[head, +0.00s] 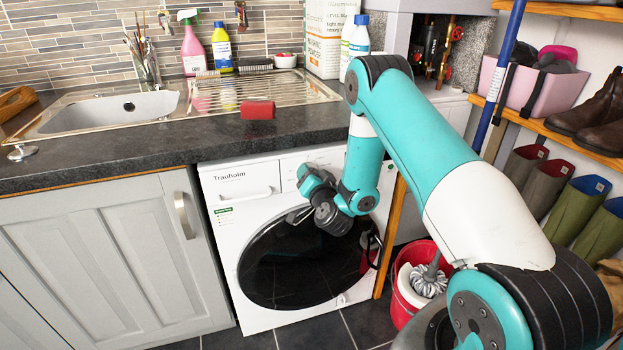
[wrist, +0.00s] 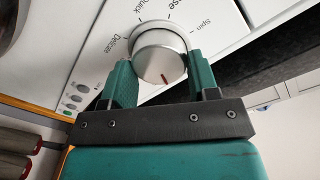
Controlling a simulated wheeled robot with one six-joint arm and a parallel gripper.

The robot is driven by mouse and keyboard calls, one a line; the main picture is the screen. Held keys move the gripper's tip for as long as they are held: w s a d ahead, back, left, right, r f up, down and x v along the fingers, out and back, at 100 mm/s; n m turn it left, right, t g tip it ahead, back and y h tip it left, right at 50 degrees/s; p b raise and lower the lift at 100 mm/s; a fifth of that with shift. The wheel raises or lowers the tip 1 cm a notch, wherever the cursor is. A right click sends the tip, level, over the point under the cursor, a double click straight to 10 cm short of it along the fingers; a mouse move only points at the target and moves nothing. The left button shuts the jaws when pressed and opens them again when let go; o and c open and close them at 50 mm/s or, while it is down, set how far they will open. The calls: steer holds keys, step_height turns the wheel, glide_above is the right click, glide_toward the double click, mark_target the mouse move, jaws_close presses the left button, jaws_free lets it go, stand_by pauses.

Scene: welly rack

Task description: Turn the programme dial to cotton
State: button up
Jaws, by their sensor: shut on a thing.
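The programme dial (wrist: 158,52) is a round silver knob on the white front panel of the washing machine (head: 228,181). My gripper (wrist: 160,63) is shut on the dial, one green finger on each side. A red mark on the dial's face points toward the gripper's palm, at the lower side in the wrist view. No cotton label is readable; part of the ring is hidden by the gripper. In the head view my gripper (head: 306,177) is at the panel and hides the dial.
The dark round door (head: 300,265) is below my gripper. The worktop (head: 150,150) overhangs the machine, with a red block (head: 257,110) near its edge. A red mop bucket (head: 402,310) stands right of the machine. A boot rack (head: 560,130) is at the right.

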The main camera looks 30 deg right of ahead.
steer(key=shift+f+m+b, duration=0.1)
steer(key=shift+m+b, duration=0.25)
steer(key=shift+m, duration=0.85)
steer(key=shift+s, duration=0.1)
steer(key=o, duration=0.9)
